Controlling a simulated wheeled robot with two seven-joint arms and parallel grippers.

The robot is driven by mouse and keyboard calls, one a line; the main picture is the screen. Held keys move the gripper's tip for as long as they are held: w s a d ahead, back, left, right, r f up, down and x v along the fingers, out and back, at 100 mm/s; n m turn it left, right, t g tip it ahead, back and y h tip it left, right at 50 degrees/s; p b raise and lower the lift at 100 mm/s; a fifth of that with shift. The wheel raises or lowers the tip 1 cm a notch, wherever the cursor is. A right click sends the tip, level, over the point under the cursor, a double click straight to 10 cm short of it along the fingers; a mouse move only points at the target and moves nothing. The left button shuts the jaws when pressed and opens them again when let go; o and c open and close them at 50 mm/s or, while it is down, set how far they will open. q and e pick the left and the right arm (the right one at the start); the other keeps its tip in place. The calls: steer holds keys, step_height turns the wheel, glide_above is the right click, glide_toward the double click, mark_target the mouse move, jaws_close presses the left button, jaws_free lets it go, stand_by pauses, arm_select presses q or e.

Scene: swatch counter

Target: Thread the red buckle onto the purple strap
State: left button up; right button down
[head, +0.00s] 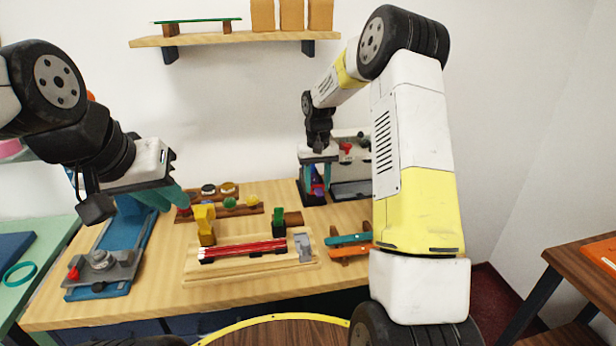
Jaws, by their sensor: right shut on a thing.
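My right gripper (317,177) is small and far off at the back right of the counter, pointing down. It is shut on a small red and purple thing (318,189). This is too small and partly covered to tell whether it is the red buckle, the purple strap or both. My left gripper (160,199) hangs at the left over a blue-based fixture, its teal fingers pointing down and right. The gap between its fingers is not clear. Another small red piece (183,209) sits at the left end of a wooden rack. No long purple strap shows clearly.
A wooden board (215,273) with red strips lies mid-counter. A rack (337,256) holds teal and orange pieces. The blue fixture (75,292) with a grey clamp stands left. A grey-white machine (352,187) stands back right. Some front counter is bare.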

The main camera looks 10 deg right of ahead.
steer(key=c, duration=0.7)
jaws_free()
steer(key=shift+c, duration=0.2)
steer(key=shift+r, duration=0.1)
step_height(320, 180, up, 8)
steer(key=shift+f, duration=0.2)
steer(key=s+r+t, duration=0.3)
steer(key=s+r, duration=1)
steer(key=s, duration=0.3)
steer(key=s+a+t+y, duration=0.2)
steer(key=s+t, duration=0.1)
steer(key=s, duration=1.3)
steer(key=shift+f, duration=0.15)
